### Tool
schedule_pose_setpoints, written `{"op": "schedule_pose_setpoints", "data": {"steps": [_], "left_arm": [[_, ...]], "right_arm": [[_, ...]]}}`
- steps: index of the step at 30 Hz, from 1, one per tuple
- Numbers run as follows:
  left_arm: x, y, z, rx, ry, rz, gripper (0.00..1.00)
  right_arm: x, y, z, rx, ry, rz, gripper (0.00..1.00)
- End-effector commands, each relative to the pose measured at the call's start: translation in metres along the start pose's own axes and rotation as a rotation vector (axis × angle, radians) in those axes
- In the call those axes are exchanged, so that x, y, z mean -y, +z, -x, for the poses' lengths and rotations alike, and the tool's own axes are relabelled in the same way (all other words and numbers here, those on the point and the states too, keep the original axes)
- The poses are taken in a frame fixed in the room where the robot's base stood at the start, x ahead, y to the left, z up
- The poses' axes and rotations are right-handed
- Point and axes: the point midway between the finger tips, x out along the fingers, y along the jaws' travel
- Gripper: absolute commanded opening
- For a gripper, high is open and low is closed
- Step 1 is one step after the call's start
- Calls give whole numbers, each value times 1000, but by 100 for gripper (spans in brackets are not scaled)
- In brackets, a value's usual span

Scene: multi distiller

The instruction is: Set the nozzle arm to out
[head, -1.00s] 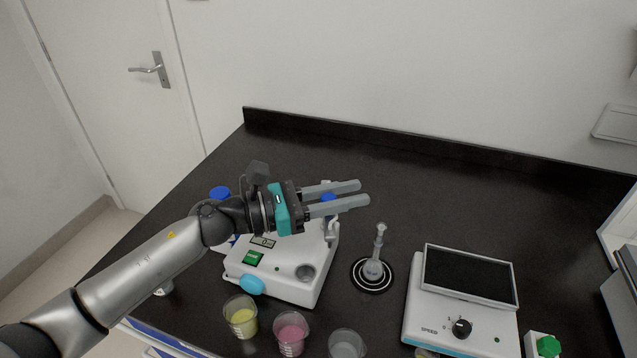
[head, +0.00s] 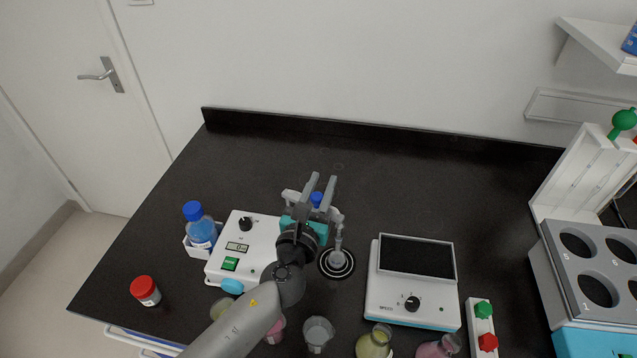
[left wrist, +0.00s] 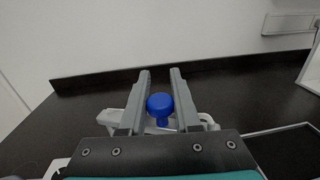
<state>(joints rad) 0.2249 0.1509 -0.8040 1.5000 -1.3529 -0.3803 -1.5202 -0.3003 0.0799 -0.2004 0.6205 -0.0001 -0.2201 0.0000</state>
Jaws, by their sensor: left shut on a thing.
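The white dosing device (head: 249,236) stands on the dark bench with a dial, a small display and a green button. Its white nozzle arm (head: 291,196) carries a blue knob (head: 316,199). The arm's outer end (head: 338,216) reaches right, beyond the device body, and appears above the flask (head: 337,257), which stands on a black ringed disc. My left gripper (head: 321,178) points away toward the wall. Its fingers are on both sides of the knob, also seen in the left wrist view (left wrist: 160,104), and are shut on it. The gripper hides part of the nozzle arm. My right gripper is not in view.
A white stirrer (head: 413,310) with a dark top stands right of the flask. Cups, including a clear one (head: 318,333), stand in front. A blue-capped bottle (head: 200,228) and a red-capped jar (head: 146,291) are left. The bench behind is clear.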

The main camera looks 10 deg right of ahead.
Motion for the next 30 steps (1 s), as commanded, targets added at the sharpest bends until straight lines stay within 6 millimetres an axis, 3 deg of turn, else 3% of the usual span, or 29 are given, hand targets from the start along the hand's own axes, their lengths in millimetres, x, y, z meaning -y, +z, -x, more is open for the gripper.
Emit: {"op": "schedule_pose_setpoints", "data": {"steps": [9,23,24,30], "left_arm": [[-1,-1,-6,-1,97,1,0],[-2,-1,-7,-1,111,1,0],[-2,-1,-7,-1,110,1,32],[-2,-1,-7,0,111,1,55]], "right_arm": [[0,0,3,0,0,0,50],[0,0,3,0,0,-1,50],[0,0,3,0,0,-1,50],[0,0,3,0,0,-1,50]]}}
